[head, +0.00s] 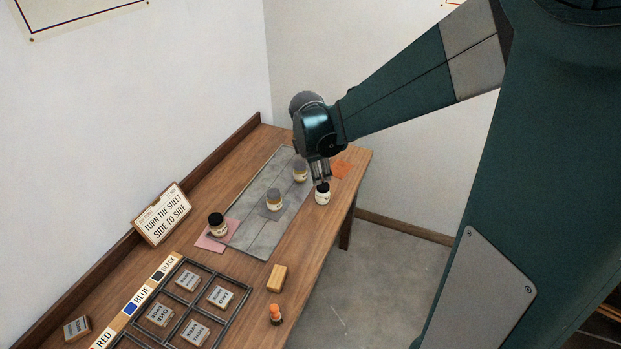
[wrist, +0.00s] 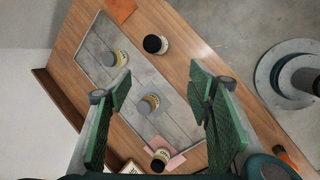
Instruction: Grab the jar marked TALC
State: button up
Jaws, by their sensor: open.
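Several small jars stand upright on the wooden table; their labels are too small to read, so I cannot tell which is marked TALC. A white jar with a black lid (head: 323,197) stands near the table's right edge, just below my gripper (head: 321,178). It also shows in the wrist view (wrist: 155,44), beyond my open, empty fingers (wrist: 160,90). Two grey-lidded jars stand on the grey board, one farther back (head: 300,173), one mid-board (head: 274,200).
The grey board (head: 262,240) lies along the table. An orange sheet (head: 341,168) lies at the far end, a pink sheet (head: 208,243) at the near end. A sign (head: 161,213), a black grid rack (head: 212,325), a wooden block (head: 278,278) and an orange-topped stamp (head: 275,314) stand nearer.

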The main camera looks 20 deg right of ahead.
aim_at(323, 186)
jog(key=w+d+f+n, duration=0.1)
jog(key=w+f+n, duration=0.1)
jog(key=w+f, duration=0.1)
jog(key=w+d+f+n+g, duration=0.1)
jog(key=w+d+f+n, duration=0.1)
jog(key=f, duration=0.4)
jog(key=w+d+f+n+h, duration=0.1)
jog(key=w+d+f+n, duration=0.1)
jog(key=w+f+n, duration=0.1)
jog(key=shift+w+f, duration=0.45)
jog(key=shift+f, duration=0.35)
jog(key=shift+f+g, duration=0.15)
jog(key=shift+g, duration=0.15)
jog(key=shift+x, duration=1.3)
jog(key=shift+x, duration=2.6)
jog(key=shift+s+a+f, duration=0.1)
jog(key=shift+s, duration=0.1)
jog(key=shift+c, duration=0.2)
jog(key=c, duration=1)
